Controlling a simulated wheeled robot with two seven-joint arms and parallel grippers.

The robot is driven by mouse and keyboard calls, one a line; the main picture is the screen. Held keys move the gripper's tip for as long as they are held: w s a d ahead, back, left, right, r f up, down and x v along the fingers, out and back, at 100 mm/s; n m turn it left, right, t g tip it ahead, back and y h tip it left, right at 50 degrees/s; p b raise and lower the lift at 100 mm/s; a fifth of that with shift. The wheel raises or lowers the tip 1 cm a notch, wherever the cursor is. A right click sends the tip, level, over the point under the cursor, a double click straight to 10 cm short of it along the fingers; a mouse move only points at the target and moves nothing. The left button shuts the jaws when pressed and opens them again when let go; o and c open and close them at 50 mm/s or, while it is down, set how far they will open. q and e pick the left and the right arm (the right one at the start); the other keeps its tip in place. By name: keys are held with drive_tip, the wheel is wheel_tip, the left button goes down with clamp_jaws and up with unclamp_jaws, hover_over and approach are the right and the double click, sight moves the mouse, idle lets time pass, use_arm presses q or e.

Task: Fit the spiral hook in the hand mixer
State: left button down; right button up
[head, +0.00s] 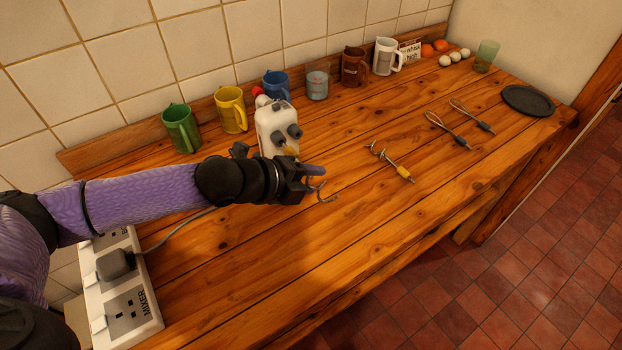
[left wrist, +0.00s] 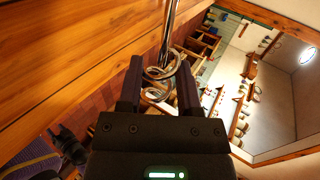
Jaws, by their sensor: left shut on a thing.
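The white hand mixer (head: 267,119) stands on the wooden counter, with two dark round sockets facing outward. My left gripper (head: 310,182) is in front of the mixer and shut on a metal spiral hook (head: 323,191). The left wrist view shows the coil of this spiral hook (left wrist: 158,75) between the fingers, its straight shaft running up out of the picture. The hook's far end is hidden, and I cannot tell whether it touches the mixer. A second hook with a yellow collar (head: 390,163) lies on the counter to the right. My right gripper is not in view.
Two whisks (head: 446,129) (head: 471,115) lie farther right, near a dark round plate (head: 528,101). Mugs, including a green one (head: 181,129) and a yellow one (head: 231,109), line the wall. A white socket strip (head: 128,309) with a plugged-in cord is at the left. The front counter is clear.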

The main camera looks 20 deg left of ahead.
use_arm(q)
drive_tip(key=shift+w+a, duration=0.5)
drive_tip(key=shift+a, duration=0.1)
drive_tip(key=shift+c, duration=1)
unclamp_jaws()
drive_tip(key=p+v, duration=0.2)
drive_tip(key=v, duration=0.8)
drive_tip(key=shift+p, duration=0.3)
